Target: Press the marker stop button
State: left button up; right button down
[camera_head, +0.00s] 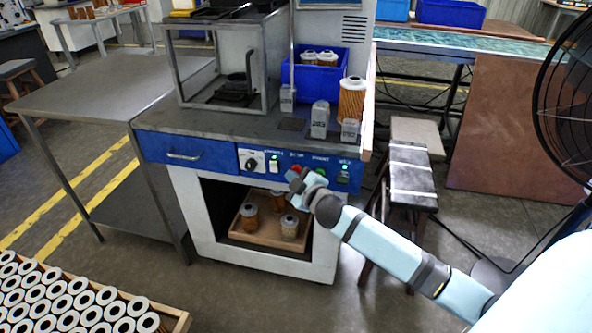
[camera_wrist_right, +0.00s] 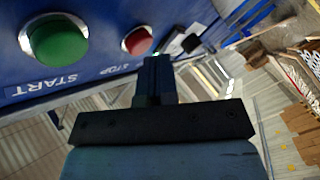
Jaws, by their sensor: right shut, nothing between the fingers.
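The blue front panel of the marker bench carries a red stop button (camera_head: 297,169) and a green start button (camera_head: 320,172). In the right wrist view the red stop button (camera_wrist_right: 137,40) is labelled STOP, and the larger green button (camera_wrist_right: 57,40) is labelled START. My right gripper (camera_head: 294,178) is shut and empty, close in front of the panel by the red button. In the right wrist view its fingertips (camera_wrist_right: 156,64) show just beside and below the red button. I cannot tell whether they touch the panel. My left gripper is not in view.
A stool (camera_head: 411,172) stands to the right. A crate of cartridges (camera_head: 182,320) is at lower left.

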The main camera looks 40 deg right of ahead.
jog(key=shift+w+d, duration=0.25)
dwell(0.9)
jog(key=shift+s, duration=0.1)
jog(key=shift+s+a+p, duration=0.35)
jog(key=shift+s+a, duration=0.1)
jog(key=shift+a, duration=0.1)
jog(key=shift+a, duration=0.1)
jog(key=s+a+p, duration=0.1)
jog(key=s+a, duration=0.2)
jog(key=shift+s+a, duration=0.1)
jog(key=shift+a, duration=0.25)
dwell(0.9)
